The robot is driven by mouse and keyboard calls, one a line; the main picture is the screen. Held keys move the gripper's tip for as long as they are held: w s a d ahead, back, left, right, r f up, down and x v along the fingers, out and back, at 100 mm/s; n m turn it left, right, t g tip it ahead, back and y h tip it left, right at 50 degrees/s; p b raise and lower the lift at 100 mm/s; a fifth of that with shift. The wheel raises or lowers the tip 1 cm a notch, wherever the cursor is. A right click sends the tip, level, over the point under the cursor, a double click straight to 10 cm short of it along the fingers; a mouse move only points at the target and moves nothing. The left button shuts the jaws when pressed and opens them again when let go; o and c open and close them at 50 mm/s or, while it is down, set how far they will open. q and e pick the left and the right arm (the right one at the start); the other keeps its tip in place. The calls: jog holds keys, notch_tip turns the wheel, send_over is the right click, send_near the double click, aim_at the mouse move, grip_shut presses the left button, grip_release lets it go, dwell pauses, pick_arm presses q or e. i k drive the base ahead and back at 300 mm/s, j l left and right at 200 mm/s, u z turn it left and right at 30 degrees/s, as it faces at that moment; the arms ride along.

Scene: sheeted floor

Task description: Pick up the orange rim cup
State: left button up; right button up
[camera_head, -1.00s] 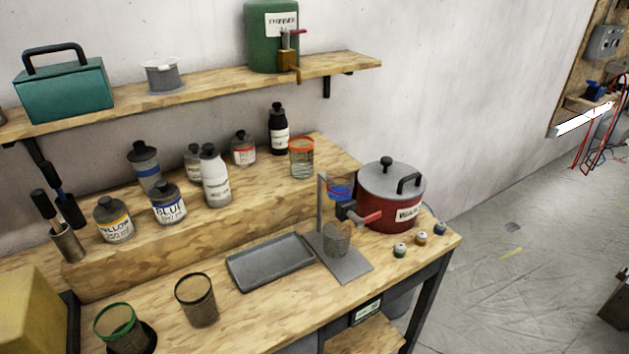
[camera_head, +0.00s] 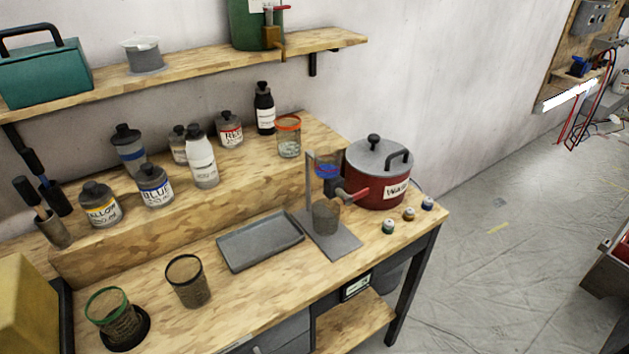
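The orange rim cup (camera_head: 288,138) is a clear cup with an orange band around its top. It stands upright on the raised wooden step at the back of the bench, near the step's right end. A black bottle (camera_head: 264,108) stands just behind it to the left. Neither of my grippers shows in the head view.
The workbench (camera_head: 230,295) holds a green rim cup (camera_head: 107,306), a dark rim cup (camera_head: 184,295), a grey tray (camera_head: 260,251), a stand with a blue rim cup (camera_head: 327,166), and a red pot (camera_head: 380,182). Several paint bottles line the step.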

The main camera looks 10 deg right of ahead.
aim_at(288, 127)
jog(key=i+l, duration=0.15)
jog(key=l, duration=0.2)
jog(key=i+l, duration=0.1)
jog(key=l, duration=0.3)
jog(key=i+l+u, duration=0.1)
jog(key=l, duration=0.25)
jog(key=i+l, duration=0.15)
jog(key=l, duration=0.25)
